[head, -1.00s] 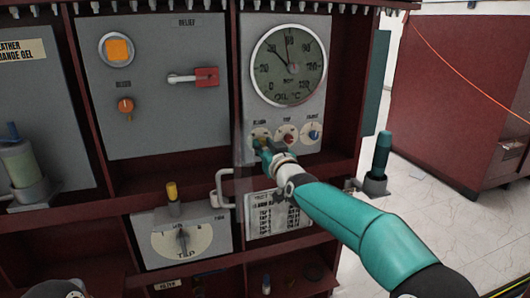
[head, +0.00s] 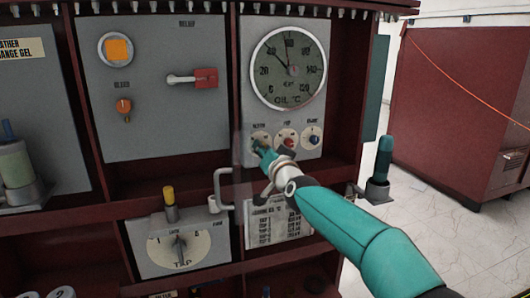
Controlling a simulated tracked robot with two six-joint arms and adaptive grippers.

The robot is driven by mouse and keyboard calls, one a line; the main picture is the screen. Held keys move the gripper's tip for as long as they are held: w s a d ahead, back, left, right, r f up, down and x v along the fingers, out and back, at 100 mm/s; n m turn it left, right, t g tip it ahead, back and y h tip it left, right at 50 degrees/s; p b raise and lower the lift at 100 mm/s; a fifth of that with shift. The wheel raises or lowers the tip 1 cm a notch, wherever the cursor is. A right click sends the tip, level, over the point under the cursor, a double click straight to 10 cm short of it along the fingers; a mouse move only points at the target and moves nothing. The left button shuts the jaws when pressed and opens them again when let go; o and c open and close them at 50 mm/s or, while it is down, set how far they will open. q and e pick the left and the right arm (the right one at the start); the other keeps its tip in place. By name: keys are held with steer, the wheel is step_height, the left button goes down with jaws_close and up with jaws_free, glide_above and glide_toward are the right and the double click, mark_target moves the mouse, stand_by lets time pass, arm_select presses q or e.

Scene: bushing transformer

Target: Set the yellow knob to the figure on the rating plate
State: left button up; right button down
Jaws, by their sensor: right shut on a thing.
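The yellow knob sits at the left of a row of 3 small knobs below the oil temperature gauge (head: 290,67). My right gripper (head: 260,147) is at this knob, shut on it, and hides most of it and its pointer. Its pale dial (head: 254,135) shows only in part around the fingers. The rating plate (head: 275,228) is a white printed plate below, with several rows of text too small to read surely, partly covered by my right arm. My left gripper is not in view.
A red knob (head: 289,142) and a blue knob (head: 314,139) are close to the right of my gripper. A pale handle (head: 220,190) juts out at lower left. A tap dial (head: 180,247) is below it. A teal-handled part (head: 383,160) stands right of the cabinet.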

steer(key=shift+d, duration=0.15)
steer(key=c, duration=0.9)
jaws_free()
steer(key=shift+c, duration=0.2)
steer(key=v, duration=1.2)
